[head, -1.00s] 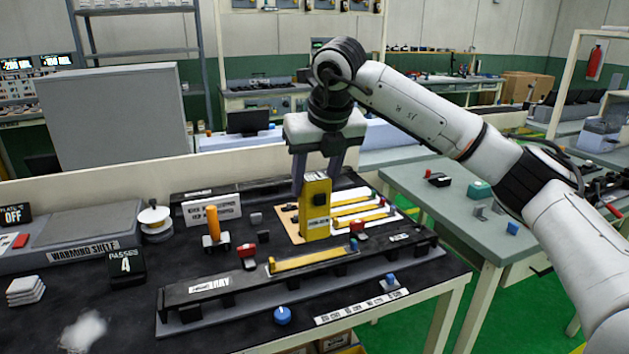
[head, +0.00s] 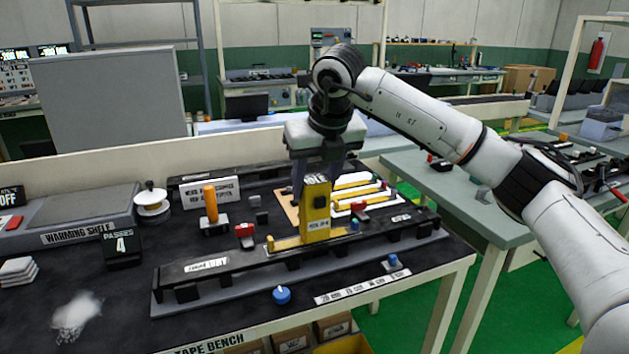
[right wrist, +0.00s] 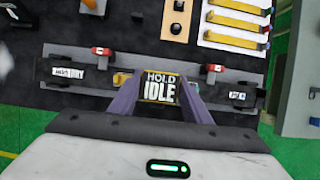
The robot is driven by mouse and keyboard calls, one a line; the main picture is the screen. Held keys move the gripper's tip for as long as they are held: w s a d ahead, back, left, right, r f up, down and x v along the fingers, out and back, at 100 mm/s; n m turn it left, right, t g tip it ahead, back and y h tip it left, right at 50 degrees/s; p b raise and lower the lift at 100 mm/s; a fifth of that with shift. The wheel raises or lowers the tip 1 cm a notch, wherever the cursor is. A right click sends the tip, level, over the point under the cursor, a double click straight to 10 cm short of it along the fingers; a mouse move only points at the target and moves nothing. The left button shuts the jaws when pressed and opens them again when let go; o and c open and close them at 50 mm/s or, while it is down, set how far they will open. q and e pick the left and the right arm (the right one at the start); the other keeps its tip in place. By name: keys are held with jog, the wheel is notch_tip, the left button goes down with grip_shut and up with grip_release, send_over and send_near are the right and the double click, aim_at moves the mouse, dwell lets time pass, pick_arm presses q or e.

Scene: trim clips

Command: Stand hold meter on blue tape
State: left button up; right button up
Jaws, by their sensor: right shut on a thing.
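The hold meter (head: 317,212) is a tall yellow box with a dark face. My right gripper (head: 317,178) is shut on its upper part, fingers at both sides, and holds it upright. In the right wrist view its top display (right wrist: 160,89) reads HOLD IDLE, between my right gripper's fingers (right wrist: 160,95). The meter's base is over a yellow strip (head: 284,243) on the long dark trim rail (head: 225,266); I cannot tell whether it touches. No blue tape can be clearly made out; the meter may cover it. My left gripper is out of view.
Red clamps (head: 245,233) stand along the rail's back. An orange-handled tool (head: 211,206) and a white spool (head: 152,204) stand behind left. A board with yellow strips (head: 350,197) lies behind right. A blue knob (head: 282,295) is in front.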

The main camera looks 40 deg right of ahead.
dwell(0.3)
jog(key=o, duration=1)
jog(key=v, duration=1)
jog(key=shift+r, duration=0.2)
jog(key=shift+s, duration=0.15)
